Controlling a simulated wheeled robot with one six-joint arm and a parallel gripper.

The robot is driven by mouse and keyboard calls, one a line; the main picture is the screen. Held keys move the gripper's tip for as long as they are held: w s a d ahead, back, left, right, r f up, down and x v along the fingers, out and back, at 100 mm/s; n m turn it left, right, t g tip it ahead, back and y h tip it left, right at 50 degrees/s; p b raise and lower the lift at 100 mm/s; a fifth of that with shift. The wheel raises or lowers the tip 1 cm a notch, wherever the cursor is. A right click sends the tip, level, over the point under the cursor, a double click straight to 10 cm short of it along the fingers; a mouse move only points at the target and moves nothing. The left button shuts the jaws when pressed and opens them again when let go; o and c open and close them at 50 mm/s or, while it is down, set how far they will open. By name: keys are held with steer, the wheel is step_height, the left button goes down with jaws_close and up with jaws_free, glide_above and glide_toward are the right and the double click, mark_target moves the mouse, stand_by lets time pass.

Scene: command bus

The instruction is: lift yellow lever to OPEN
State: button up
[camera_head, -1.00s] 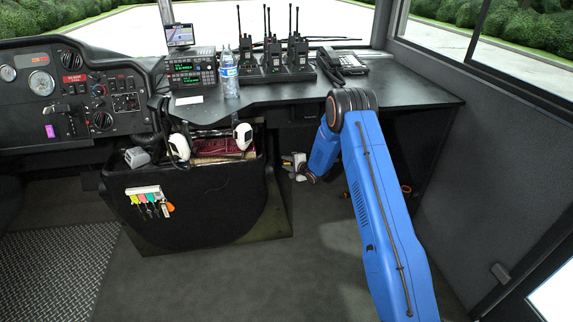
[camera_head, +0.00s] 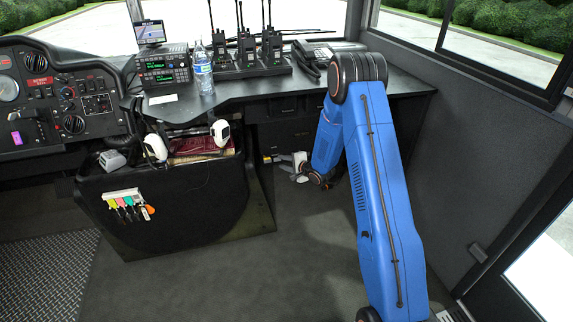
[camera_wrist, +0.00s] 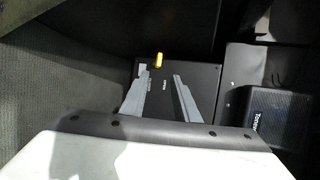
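In the wrist view, the yellow lever (camera_wrist: 159,58) is a short knob that sticks out at the top of a dark panel (camera_wrist: 205,75) with small, unreadable print. My gripper (camera_wrist: 160,74) is open, its two grey fingers apart and nothing seen between them. The lever stands just beyond the fingertips, near the gap between them, and seems apart from both. In the head view my gripper (camera_head: 280,158) is low under the desk, pointing left. A tiny yellow spot shows at its tip, too small to name surely. The lever's OPEN mark cannot be made out.
The black desk (camera_head: 400,84) stands above my gripper, with drawers (camera_head: 283,132) behind. A black bin (camera_head: 190,205) is to the left. In the wrist view, a black speaker-like box (camera_wrist: 277,112) is right of the panel and grey carpet (camera_wrist: 60,75) lies left.

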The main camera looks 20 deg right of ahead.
steer(key=shift+v, duration=1.05)
